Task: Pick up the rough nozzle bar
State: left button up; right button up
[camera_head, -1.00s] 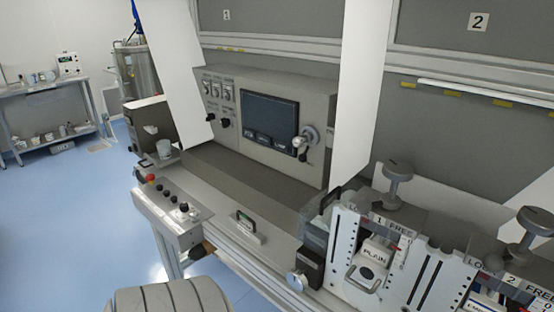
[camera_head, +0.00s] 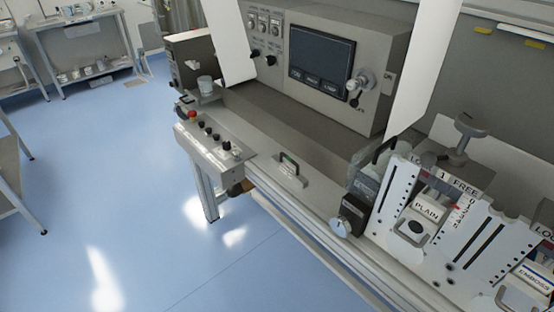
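I cannot make out a nozzle bar marked rough in this view. Neither of my grippers is in view.
The web converter has a control panel with a dark screen (camera_head: 319,54). A button box (camera_head: 214,143) juts out at its front left. A block marked PLAIN (camera_head: 426,209) and one marked EMBOSS (camera_head: 536,274) sit at the right. The blue floor (camera_head: 110,180) is clear at left.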

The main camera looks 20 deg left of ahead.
aim_at(294, 174)
jog(key=u, duration=0.35)
jog(key=z, duration=0.55)
jog(key=i+j+z, duration=0.1)
jog(key=j+z, duration=1.05)
jog(key=i+j, duration=0.05)
jog(key=j, duration=0.05)
